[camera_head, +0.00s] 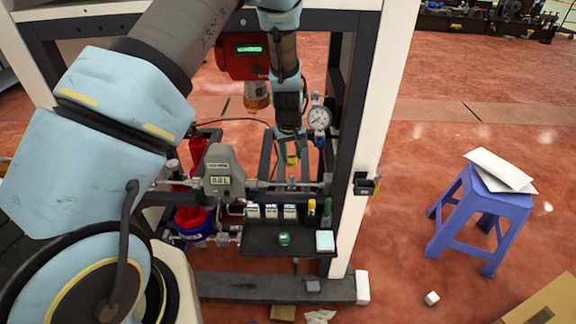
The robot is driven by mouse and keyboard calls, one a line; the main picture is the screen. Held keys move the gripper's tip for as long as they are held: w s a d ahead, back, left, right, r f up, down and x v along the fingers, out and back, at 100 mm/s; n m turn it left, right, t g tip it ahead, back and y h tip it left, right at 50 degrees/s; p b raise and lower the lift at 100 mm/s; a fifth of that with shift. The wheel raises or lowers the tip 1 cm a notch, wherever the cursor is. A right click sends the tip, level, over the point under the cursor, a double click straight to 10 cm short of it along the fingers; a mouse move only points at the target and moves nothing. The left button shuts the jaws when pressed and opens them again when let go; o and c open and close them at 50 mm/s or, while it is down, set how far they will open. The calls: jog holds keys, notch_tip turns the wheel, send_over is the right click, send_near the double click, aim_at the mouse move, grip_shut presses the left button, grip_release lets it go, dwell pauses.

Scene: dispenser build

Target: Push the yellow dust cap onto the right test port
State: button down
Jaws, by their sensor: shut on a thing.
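My gripper (290,150) points down in the middle of the picture, just above the horizontal pipe of the dispenser. It is shut on a small yellow piece (292,160), which looks like the yellow dust cap and is partly hidden by the fingers. A small upright fitting (291,183) on the pipe, below the gripper, may be the right test port. The held piece appears above this fitting with a small gap. The view is too small to tell whether they line up.
A pressure gauge (319,117) stands close right of my gripper. A grey meter (221,172) sits left on the pipe. A black shelf (262,242) below holds small boxes and bottles. A white frame post (372,130) bounds the right. A purple stool (470,215) stands farther right.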

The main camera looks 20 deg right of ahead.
jog(key=shift+w, duration=0.1)
jog(key=b, duration=0.3)
send_over(291, 176)
jog(key=shift+s+a+x, duration=0.15)
jog(key=shift+x, duration=0.9)
jog(key=shift+s+a+x, duration=0.15)
jog(key=shift+x, duration=0.9)
jog(key=shift+s+a+b+x, duration=0.15)
jog(key=shift+b+x, duration=0.35)
jog(key=shift+x, duration=0.3)
jog(key=shift+s+a+b+x, duration=0.15)
jog(key=shift+b+x, duration=0.35)
jog(key=shift+x, duration=0.25)
jog(key=shift+d, duration=0.1)
jog(key=shift+c, duration=1.9)
grip_release()
jog(key=shift+o, duration=0.3)
jog(key=shift+o, duration=1.3)
jog(key=shift+r, duration=0.1)
